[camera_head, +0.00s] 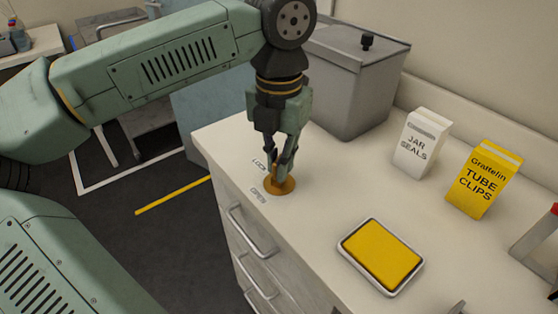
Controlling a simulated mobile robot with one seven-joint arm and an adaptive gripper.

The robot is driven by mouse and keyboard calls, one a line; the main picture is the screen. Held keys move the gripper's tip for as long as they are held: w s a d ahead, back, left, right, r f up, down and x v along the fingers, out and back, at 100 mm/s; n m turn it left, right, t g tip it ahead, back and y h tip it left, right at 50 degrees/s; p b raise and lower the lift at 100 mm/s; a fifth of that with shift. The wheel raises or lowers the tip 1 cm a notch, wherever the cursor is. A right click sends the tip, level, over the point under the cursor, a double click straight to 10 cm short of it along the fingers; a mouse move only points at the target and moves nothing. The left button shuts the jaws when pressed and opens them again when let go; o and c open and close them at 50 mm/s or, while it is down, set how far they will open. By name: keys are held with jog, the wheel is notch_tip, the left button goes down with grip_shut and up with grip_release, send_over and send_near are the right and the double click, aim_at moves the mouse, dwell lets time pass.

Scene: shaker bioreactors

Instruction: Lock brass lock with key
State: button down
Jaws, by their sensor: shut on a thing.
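The brass lock (287,188) is a round, brass-coloured disc on the white counter top, near its left edge. Printed labels "LOCK" (259,164) and "OPEN" (259,195) lie on the counter beside it. My gripper (281,174) points straight down over the disc. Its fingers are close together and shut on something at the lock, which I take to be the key. The key itself is hidden by the fingers, so I cannot tell which way it is turned.
A grey lidded bin (360,95) stands behind my gripper. A white "JAR SEALS" box (420,145) and a yellow "TUBE CLIPS" box (484,180) stand at the right. A tray with a yellow pad (381,257) lies in front. Drawers with handles (250,232) face left.

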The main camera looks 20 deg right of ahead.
jog(key=shift+s+f, duration=0.1)
jog(key=shift+f, duration=0.05)
jog(key=shift+f+n+b, duration=0.1)
jog(key=shift+n+b, duration=0.4)
jog(key=shift+n, duration=0.2)
jog(key=shift+n+b, duration=0.55)
jog(key=shift+n, duration=1.05)
jog(key=shift+n+b, duration=0.5)
jog(key=shift+n, duration=1.9)
